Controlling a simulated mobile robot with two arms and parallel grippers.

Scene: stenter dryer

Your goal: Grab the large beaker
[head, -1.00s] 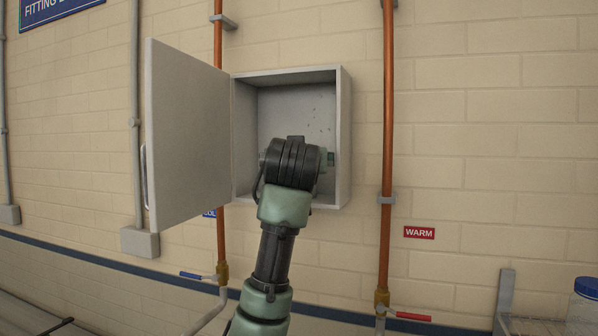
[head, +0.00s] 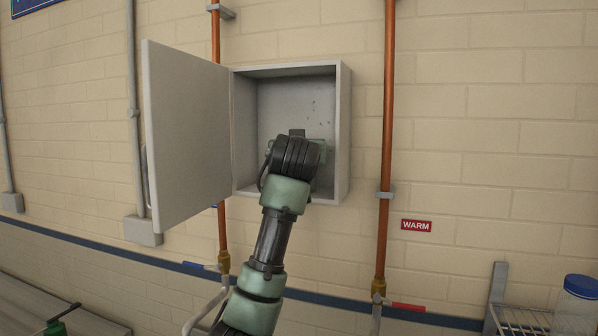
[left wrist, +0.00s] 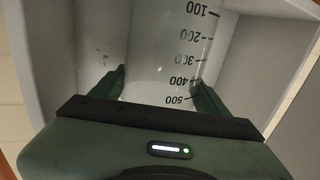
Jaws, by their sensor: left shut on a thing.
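The large beaker (left wrist: 160,50) is clear, with black marks from 100 to 500 that show in the left wrist view. It is inside the open grey wall cabinet (head: 345,130). My left gripper (left wrist: 158,88) has one finger on each side of the beaker and is shut on it. In the head view my left arm reaches into the cabinet and its wrist hides the beaker and most of the gripper. My right gripper is not in view.
The cabinet door (head: 185,130) stands open to the left. Copper pipes (head: 388,130) run up the wall on both sides. A wire rack (head: 522,320) and a blue-lidded jar (head: 578,305) are at the lower right.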

